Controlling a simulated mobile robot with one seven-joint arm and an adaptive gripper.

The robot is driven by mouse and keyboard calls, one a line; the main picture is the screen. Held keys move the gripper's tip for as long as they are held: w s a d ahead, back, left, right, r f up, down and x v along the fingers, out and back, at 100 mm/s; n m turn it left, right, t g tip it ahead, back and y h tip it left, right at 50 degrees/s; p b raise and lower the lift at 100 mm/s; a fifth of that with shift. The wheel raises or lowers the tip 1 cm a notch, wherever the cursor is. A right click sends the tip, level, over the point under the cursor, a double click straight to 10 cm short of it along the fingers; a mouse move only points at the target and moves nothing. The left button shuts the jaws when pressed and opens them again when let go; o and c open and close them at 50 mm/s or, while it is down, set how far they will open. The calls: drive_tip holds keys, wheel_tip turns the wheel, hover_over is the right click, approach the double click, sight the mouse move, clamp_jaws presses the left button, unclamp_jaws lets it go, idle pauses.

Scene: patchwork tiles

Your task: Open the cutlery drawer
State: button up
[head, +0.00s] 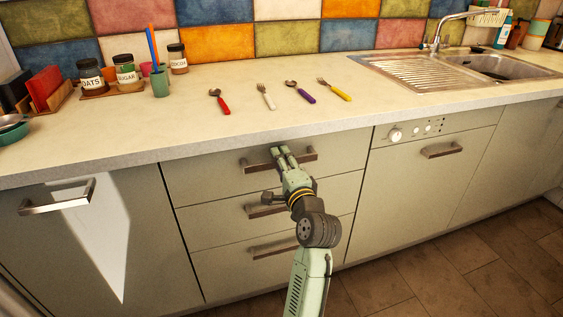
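A stack of grey-green drawers stands under the counter, all closed. The top drawer (215,183) has a dark bar handle (252,164). No label shows which one is the cutlery drawer. My gripper (280,151) is at the middle of the top handle, with its two pale fingers pointing toward the drawer front and overlapping the bar. The fingers look close together with a narrow gap. I cannot tell whether they touch or grip the bar. My arm hides part of the middle and bottom drawers.
The middle handle (258,212) and bottom handle (270,251) lie below my gripper. A dishwasher (425,175) is at right, a cabinet door (150,240) at left. Several utensils, including a red spoon (221,102), lie on the counter (190,117). The floor at right is clear.

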drive_tip(key=shift+c, duration=0.5)
clamp_jaws()
idle(0.4)
